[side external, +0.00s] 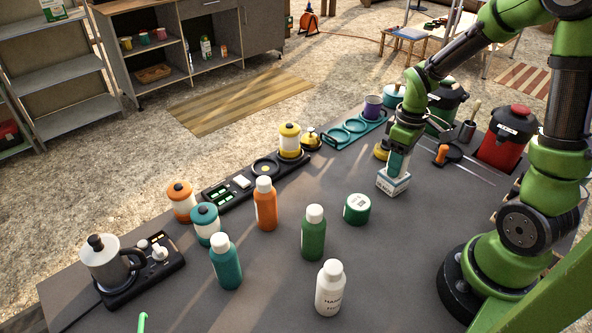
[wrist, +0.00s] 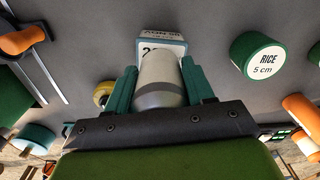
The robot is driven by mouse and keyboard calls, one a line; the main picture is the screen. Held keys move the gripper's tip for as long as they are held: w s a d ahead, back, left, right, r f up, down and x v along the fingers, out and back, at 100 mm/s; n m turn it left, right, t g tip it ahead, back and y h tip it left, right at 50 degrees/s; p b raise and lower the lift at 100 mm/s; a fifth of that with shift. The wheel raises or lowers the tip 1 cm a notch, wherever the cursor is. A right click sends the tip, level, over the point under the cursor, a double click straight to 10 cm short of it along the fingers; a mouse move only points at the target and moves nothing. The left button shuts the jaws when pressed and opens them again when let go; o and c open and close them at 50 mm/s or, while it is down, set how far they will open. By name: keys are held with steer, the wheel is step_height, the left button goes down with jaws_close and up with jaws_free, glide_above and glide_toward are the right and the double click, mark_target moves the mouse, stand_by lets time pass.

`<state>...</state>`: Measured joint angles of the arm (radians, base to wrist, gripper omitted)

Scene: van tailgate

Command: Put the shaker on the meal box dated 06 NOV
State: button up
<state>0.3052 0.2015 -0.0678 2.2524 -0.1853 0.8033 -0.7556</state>
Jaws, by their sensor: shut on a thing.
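My gripper (side external: 397,163) is low over the table at the right of the side external view, pointing down. In the wrist view its two teal fingers (wrist: 159,88) are shut on a pale grey, rounded cylinder, the shaker (wrist: 160,75). A small white and blue meal box (side external: 393,182) is directly under the gripper. The box also shows in the wrist view (wrist: 146,48), behind the shaker's far end. Its lettering is partly covered; I make out "NOV" upside down and a "2", but not the whole date. I cannot tell whether the shaker touches the box.
A green tin marked RICE 5 cm (wrist: 262,57) stands beside the box. Green (side external: 313,235), orange (side external: 265,205), teal (side external: 225,263) and white (side external: 329,288) bottles stand to the left and front. An orange-handled tool (side external: 441,154) and red canister (side external: 508,138) are at right.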

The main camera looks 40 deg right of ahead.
steer(key=shift+f, duration=0.15)
steer(key=o, duration=1.1)
step_height(320, 180, up, 11)
steer(key=shift+a+r, duration=0.1)
steer(key=shift+r, duration=0.55)
steer(key=s+a+r+m+t, duration=0.1)
steer(key=a+r+m+t, duration=0.1)
steer(key=a, duration=0.2)
steer(key=s+a+r+m+t+y, duration=0.1)
steer(key=s+a+r+m+t, duration=0.1)
steer(key=a, duration=0.3)
steer(key=s+a+r+m+t+y, duration=0.1)
steer(key=s+a+r+t, duration=0.1)
steer(key=a, duration=0.3)
steer(key=shift+s+r+m+t, duration=0.15)
steer(key=shift+m+t, duration=0.25)
steer(key=shift+t, duration=0.2)
